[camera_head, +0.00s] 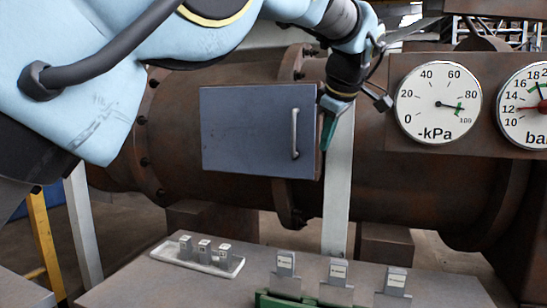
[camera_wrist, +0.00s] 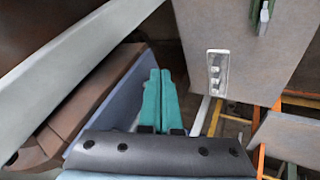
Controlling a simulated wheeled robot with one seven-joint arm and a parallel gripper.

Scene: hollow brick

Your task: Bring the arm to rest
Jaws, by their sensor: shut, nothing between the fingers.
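My gripper (camera_head: 326,147) hangs at the right edge of the blue-grey cabinet (camera_head: 245,130), just right of its upright door handle (camera_head: 295,133). Its green fingers point down. In the wrist view my gripper (camera_wrist: 160,75) shows two teal fingers side by side, closed together with nothing between them. The cabinet door is shut. I cannot tell from these views whether the fingers touch the cabinet. My arm reaches in from the upper left of the head view.
Below is a grey table (camera_head: 200,285) with a white tray (camera_head: 238,266) of small labelled blocks and a green rack (camera_head: 285,301) beside more blocks. A rusty pipe (camera_head: 180,125) runs behind. Two round gauges (camera_head: 438,102) are at the right. A pale post (camera_head: 338,190) stands near the gripper.

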